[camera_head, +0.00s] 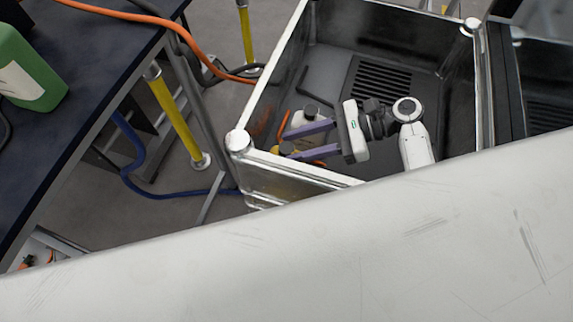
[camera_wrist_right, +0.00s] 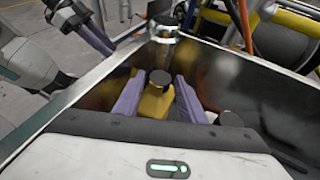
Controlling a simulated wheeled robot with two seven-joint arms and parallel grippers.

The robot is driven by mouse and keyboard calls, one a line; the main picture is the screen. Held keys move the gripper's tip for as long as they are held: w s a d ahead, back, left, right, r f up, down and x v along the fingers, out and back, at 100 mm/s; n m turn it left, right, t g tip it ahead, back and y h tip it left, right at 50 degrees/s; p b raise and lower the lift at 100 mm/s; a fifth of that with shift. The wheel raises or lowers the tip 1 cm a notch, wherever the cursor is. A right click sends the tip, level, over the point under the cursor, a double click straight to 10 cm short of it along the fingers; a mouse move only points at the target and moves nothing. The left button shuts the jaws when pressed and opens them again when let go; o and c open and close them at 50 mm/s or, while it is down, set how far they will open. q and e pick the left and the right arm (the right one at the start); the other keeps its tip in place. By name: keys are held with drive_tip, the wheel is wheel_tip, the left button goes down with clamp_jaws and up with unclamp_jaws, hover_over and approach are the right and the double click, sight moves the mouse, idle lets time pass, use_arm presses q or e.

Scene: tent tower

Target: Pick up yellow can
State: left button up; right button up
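The yellow can (camera_wrist_right: 155,101) has a black cap and stands in the metal bin's corner. In the head view it shows only as a bit of yellow (camera_head: 275,150) around its cap near the fingertips. My right gripper (camera_head: 290,144) reaches into the bin with its purple fingers apart. In the right wrist view one finger is on each side of the can, close to it; I cannot tell whether both touch it. My left gripper (camera_wrist_right: 100,27) shows at the top left of the right wrist view, its purple fingers apart, away from the can. It is outside the head view.
A pale container with a black cap (camera_head: 312,110) stands beside the can; its cap (camera_wrist_right: 228,118) is right of the right finger in the wrist view. The bin's rim (camera_head: 265,98) encloses both. A dark table (camera_head: 85,75) with a green jug (camera_head: 30,75) is at left.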

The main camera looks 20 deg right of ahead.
clamp_jaws()
idle(0.8)
drive_tip(key=shift+r, duration=0.1)
idle(0.4)
